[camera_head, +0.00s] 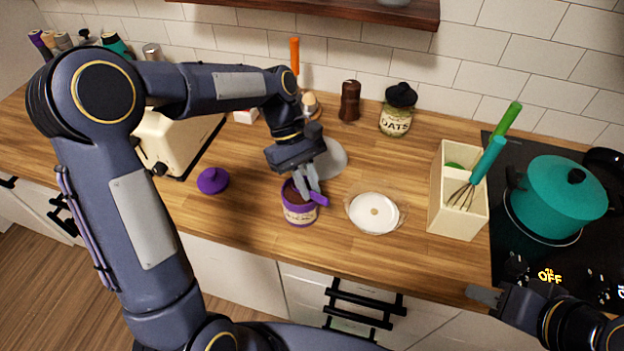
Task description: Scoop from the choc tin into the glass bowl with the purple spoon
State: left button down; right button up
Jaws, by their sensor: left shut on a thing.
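The choc tin (299,214), purple with a cream label, stands open on the wooden counter, and dark contents show at its mouth. My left gripper (308,190) is right above the tin, shut on the purple spoon (319,198). Only a short purple part of the spoon shows at the fingers; its other end is hidden, and I cannot tell if it is in the tin. The glass bowl (354,222) stands to the right of the tin, with white contents and a small brownish patch in the middle. My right gripper (484,296) is at the lower right, by the counter's front edge; its jaw opening is unclear.
A purple lid (212,181) lies left of the tin. A grey-white round plate (329,158) is behind my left gripper. A cream utensil box (458,200) stands right of the bowl, beside a hob with a teal pot (557,198). An oats jar (396,115) stands behind.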

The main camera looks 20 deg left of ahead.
pick_arm(q)
jog(key=shift+s+f, duration=0.1)
jog(key=shift+f, duration=0.05)
jog(key=shift+f+t+y+b, duration=0.1)
jog(key=shift+t+y+b, duration=0.2)
jog(key=shift+b, duration=0.15)
jog(key=shift+s+d+f+t+y+b, duration=0.1)
jog(key=shift+s+d+t+y+b, duration=0.45)
jog(key=shift+b, duration=0.75)
jog(key=shift+s+d+t+y+b, duration=0.15)
jog(key=shift+t+y+b, duration=0.35)
jog(key=shift+y+b, duration=0.25)
jog(key=shift+s+d+t+y+b, duration=0.1)
jog(key=shift+d+t+y+b, duration=0.05)
jog(key=shift+t+y+b, duration=0.4)
jog(key=shift+r, duration=0.35)
jog(key=shift+d+r+y+p, duration=0.1)
jog(key=shift+r+y+p, duration=0.15)
jog(key=shift+r+p, duration=1.05)
jog(key=shift+r, duration=0.3)
